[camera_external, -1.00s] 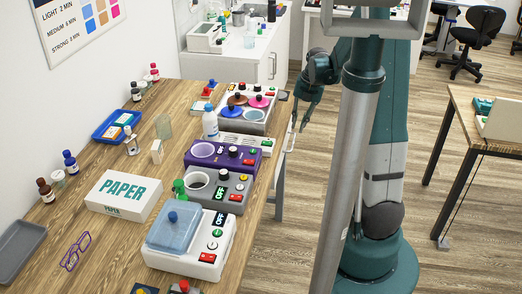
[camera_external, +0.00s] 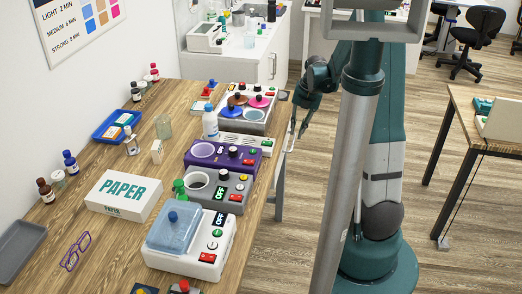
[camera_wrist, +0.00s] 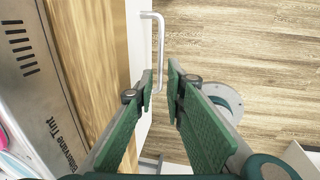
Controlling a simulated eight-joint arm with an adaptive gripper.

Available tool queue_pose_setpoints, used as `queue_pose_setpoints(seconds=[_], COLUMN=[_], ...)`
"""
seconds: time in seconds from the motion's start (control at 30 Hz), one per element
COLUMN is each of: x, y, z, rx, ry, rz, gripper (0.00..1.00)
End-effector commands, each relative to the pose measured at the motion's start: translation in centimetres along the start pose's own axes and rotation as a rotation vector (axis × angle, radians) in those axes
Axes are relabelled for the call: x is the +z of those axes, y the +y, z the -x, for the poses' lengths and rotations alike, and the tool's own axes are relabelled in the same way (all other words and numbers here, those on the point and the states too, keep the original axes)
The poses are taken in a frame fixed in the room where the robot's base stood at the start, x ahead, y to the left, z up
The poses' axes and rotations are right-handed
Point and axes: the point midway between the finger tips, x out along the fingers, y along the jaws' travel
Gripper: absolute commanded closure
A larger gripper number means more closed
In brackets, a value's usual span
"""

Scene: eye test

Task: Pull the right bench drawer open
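The bench drawer (camera_wrist: 137,62) shows in the wrist view as a narrow white front under the bench's wooden edge, with a pale bar handle (camera_wrist: 161,38) standing out from it. In the external view the handle (camera_external: 291,141) is small at the bench's right side. My gripper (camera_wrist: 161,84) is open, with its green-padded fingers apart. The lower part of the handle runs into the gap between the fingertips; I cannot tell whether either finger touches it. In the external view my gripper (camera_external: 297,131) points down beside the bench edge at the handle.
The wooden bench (camera_external: 118,240) carries several devices along its right edge, including a purple one (camera_external: 226,156) near the handle. A white paper box (camera_external: 124,194) lies further left. Another table (camera_external: 487,140) stands at the right.

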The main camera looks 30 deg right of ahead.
Motion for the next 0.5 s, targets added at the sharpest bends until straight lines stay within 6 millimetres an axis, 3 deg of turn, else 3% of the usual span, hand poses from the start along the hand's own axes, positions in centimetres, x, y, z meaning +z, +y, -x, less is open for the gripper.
queue_pose_setpoints(seconds=[0.5], x=[0.0], y=[0.0], z=[-5.2], rx=[0.0], ry=[0.0], rz=[0.0], gripper=[0.87])
